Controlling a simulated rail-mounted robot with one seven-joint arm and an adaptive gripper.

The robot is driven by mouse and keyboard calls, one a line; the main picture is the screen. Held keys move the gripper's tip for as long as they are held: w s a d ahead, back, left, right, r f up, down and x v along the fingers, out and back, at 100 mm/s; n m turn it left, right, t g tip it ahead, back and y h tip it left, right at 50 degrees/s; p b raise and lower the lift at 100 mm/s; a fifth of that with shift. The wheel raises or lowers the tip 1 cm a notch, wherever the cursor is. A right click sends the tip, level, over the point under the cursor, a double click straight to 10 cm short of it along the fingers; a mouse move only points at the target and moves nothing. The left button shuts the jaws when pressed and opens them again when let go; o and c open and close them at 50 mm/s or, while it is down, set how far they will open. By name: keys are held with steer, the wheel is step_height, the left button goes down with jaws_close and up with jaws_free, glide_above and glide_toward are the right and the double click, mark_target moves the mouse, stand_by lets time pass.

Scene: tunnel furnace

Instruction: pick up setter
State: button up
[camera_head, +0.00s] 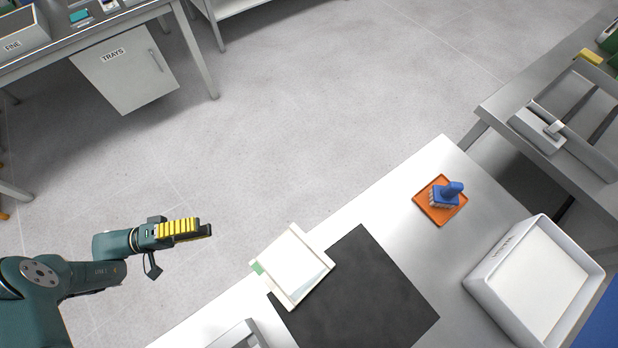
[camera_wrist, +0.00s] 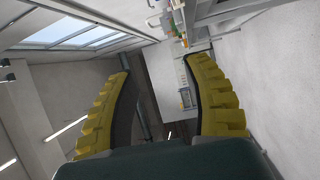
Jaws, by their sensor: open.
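The setter appears to be the cream-white square plate (camera_head: 294,264) with raised side strips and a green mark at its left corner. It lies on the white table, overlapping the upper left part of a black mat (camera_head: 362,292). My gripper (camera_head: 207,230), with yellow ribbed fingers, is left of the plate, over the floor beyond the table edge, and apart from it. In the wrist view my gripper (camera_wrist: 158,68) is open, with nothing between the fingers. The plate is not visible in the wrist view.
An orange tray (camera_head: 422,201) with a blue-handled brush (camera_head: 446,194) sits right of the mat. A white bin (camera_head: 483,289) stands at the right. A partly cut-off grey-white object (camera_head: 238,338) is at the bottom edge. Open floor separates this table from the trays bench (camera_head: 122,72).

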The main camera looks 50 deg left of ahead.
mark_target(257, 259)
steer(key=w+d+f+m+g+h+p, duration=0.1)
steer(key=d, duration=0.3)
steer(key=w+d+f+m+g+h+p, duration=0.1)
steer(key=w+d+g+h+p, duration=0.1)
steer(key=d, duration=0.2)
steer(key=w+d+f+m+g+h+p, duration=0.1)
steer(key=w+d, duration=0.1)
steer(key=d, duration=0.3)
steer(key=shift+w+g+p, duration=0.1)
steer(key=shift+g+p, duration=0.25)
steer(key=shift+g, duration=0.05)
jaws_close()
